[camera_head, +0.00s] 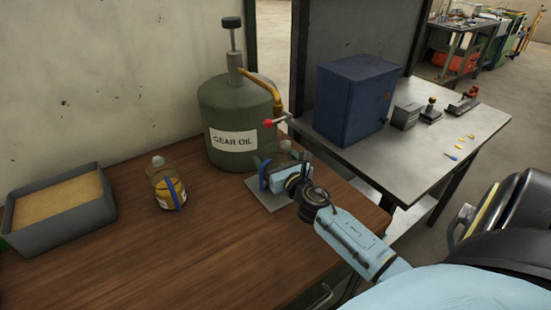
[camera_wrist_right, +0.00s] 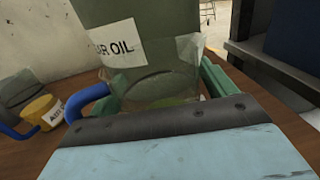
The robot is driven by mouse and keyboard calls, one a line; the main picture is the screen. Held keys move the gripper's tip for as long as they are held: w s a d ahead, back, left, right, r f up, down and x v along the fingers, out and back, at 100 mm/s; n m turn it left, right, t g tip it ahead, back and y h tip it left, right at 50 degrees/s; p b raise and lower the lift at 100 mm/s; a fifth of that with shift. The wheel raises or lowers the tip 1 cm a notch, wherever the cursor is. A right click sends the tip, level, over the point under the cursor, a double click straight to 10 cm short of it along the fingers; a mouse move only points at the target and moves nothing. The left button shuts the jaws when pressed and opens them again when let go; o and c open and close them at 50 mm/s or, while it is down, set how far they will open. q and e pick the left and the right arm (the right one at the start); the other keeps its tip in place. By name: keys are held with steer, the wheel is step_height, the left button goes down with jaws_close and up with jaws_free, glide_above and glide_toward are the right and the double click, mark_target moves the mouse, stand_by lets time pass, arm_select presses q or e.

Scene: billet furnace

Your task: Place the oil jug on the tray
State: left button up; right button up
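A clear oil jug (camera_head: 284,151) with a blue handle is at my right gripper (camera_head: 276,172), in front of the green drum. In the right wrist view the jug (camera_wrist_right: 165,80) stands between the green fingers (camera_wrist_right: 160,95), which appear to press on its two sides. The flat grey tray (camera_head: 262,198) lies under the jug and gripper on the wooden bench. The gripper hides the jug's base, so I cannot tell whether it touches the tray. My left gripper is not in view.
A green gear oil drum (camera_head: 237,115) with a brass spout stands right behind. A second jug (camera_head: 165,183), with yellow contents and a blue handle, stands left. A grey bin (camera_head: 60,220) is at far left. A metal table (camera_head: 400,165) holds a blue cabinet (camera_head: 352,100). The front bench is clear.

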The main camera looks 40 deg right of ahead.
steer(key=shift+r, duration=0.25)
steer(key=v, duration=1.2)
steer(key=shift+s+d+f, duration=0.1)
steer(key=shift+s, duration=0.05)
